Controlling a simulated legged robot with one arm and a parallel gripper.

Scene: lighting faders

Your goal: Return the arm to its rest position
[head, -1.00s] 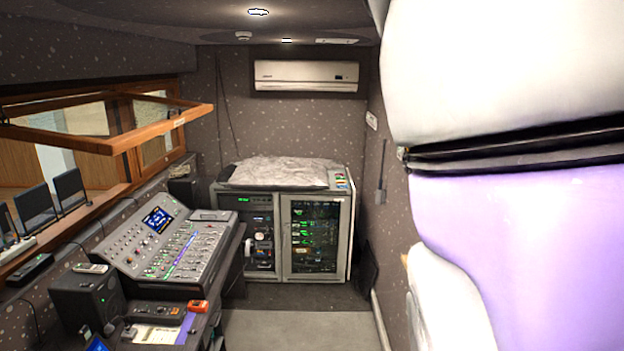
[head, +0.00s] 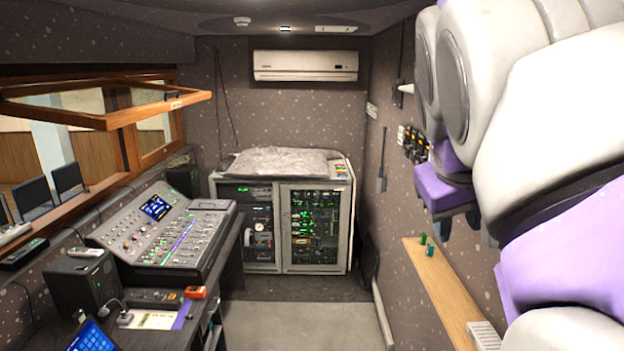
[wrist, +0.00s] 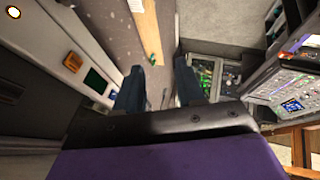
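My arm, white and purple, fills the right side of the head view, bent beside the right wall. My gripper (wrist: 158,76) shows in the wrist view as two dark fingers with a clear gap between them. It is open and nothing is held.
A rack cabinet (head: 281,228) stands at the back under an air conditioner (head: 305,66). A wooden shelf (head: 436,285) with small green items runs along the right wall, close to my arm. A black speaker (head: 80,284) sits on the desk. The middle floor (head: 300,325) is clear.

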